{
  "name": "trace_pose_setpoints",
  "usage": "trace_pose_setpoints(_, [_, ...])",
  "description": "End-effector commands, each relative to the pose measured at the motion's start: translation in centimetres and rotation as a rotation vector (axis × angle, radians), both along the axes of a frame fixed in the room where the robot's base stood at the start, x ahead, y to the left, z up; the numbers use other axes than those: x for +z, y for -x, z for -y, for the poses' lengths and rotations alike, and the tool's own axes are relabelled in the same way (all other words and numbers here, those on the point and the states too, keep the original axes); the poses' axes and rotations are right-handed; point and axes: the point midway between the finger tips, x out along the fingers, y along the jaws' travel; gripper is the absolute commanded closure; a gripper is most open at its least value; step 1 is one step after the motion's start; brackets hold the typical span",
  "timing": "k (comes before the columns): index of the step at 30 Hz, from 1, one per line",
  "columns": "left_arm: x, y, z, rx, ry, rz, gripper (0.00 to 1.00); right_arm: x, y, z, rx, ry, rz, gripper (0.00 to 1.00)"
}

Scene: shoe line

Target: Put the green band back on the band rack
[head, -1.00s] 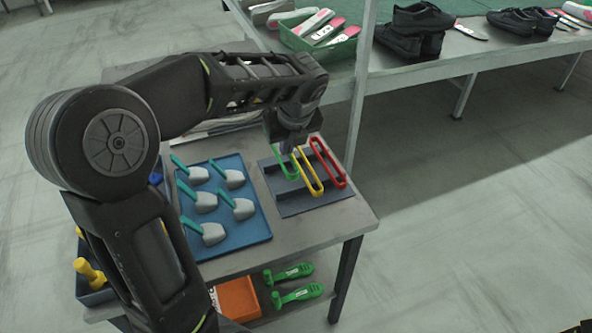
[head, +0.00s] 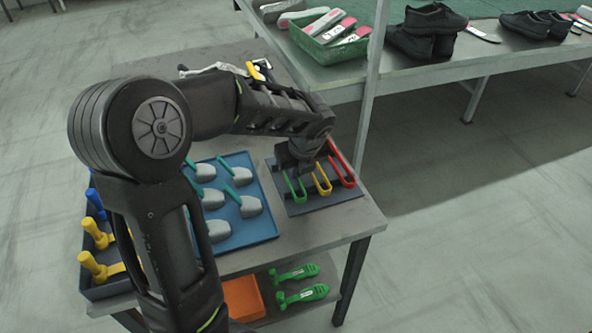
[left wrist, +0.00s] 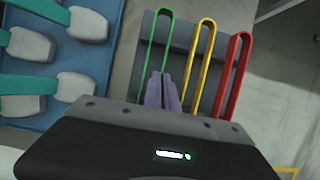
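The green band (head: 296,190), a narrow upright loop, stands at the left of the dark grey band rack (head: 312,205). The yellow band (head: 323,184) and red band (head: 346,175) stand beside it on the rack. My left gripper (head: 302,166) is low over the rack's back. In the left wrist view its purple-grey fingertips (left wrist: 164,88) are nearly together, on the near part of the green band (left wrist: 152,55), with a strand running between them. The band lines up with the others; its seating is hidden by the gripper. My right gripper is not in view.
A blue tray (head: 255,233) with several grey pieces with teal straps lies left of the rack. A dark bin (head: 110,290) with yellow and blue pieces is further left. An orange box (head: 243,299) and green tools (head: 300,293) lie on the shelf below. A post (head: 371,85) stands behind.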

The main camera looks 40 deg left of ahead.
Motion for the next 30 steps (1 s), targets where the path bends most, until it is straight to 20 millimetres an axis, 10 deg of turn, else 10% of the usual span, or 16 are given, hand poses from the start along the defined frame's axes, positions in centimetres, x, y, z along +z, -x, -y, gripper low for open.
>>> trace_pose_setpoints(30, [0.9, 0.1, 0.2, 0.001, 0.000, 0.002, 0.76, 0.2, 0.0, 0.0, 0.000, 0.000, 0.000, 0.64])
